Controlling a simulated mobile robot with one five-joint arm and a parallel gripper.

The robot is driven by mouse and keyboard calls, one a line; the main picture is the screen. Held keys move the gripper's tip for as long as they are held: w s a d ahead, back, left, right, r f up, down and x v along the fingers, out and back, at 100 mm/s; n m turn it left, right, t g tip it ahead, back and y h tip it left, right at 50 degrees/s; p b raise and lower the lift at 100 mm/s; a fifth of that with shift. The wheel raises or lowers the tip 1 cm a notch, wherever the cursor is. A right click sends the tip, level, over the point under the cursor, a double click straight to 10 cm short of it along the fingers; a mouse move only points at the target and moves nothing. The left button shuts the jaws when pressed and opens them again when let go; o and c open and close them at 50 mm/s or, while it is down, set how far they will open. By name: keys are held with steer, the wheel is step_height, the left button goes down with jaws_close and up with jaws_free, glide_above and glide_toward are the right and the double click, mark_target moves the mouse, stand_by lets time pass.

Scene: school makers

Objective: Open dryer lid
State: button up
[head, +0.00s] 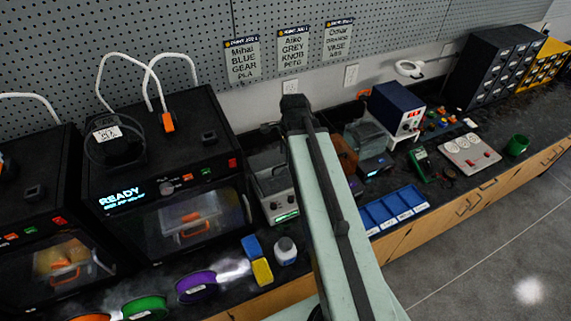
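A grey box with a green-lit display and a dark lid (268,182) stands on the bench left of my arm; it may be the dryer. A second dark box with a greyish cover and a small lit display (372,155) stands right of my arm and could also be a dryer. I cannot tell which is meant, nor clearly whether either lid is shut. My arm reaches up between them, covering part of the bench. My gripper (294,104) is at its dark far end, near the wall, apparently apart from both boxes; its fingers cannot be made out.
A black printer reading READY (150,170) stands at left, with another beside it. Purple (196,286) and green (145,307) spools, a sponge (262,271) and a bottle (285,251) lie in front. A blue tray (392,208) and power supply (397,108) are at right. Floor is clear.

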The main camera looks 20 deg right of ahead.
steer(key=b, duration=0.3)
glide_above(286, 171)
step_height(286, 171, down, 5)
steer(key=shift+r, duration=0.2)
jaws_close()
stand_by(0.9)
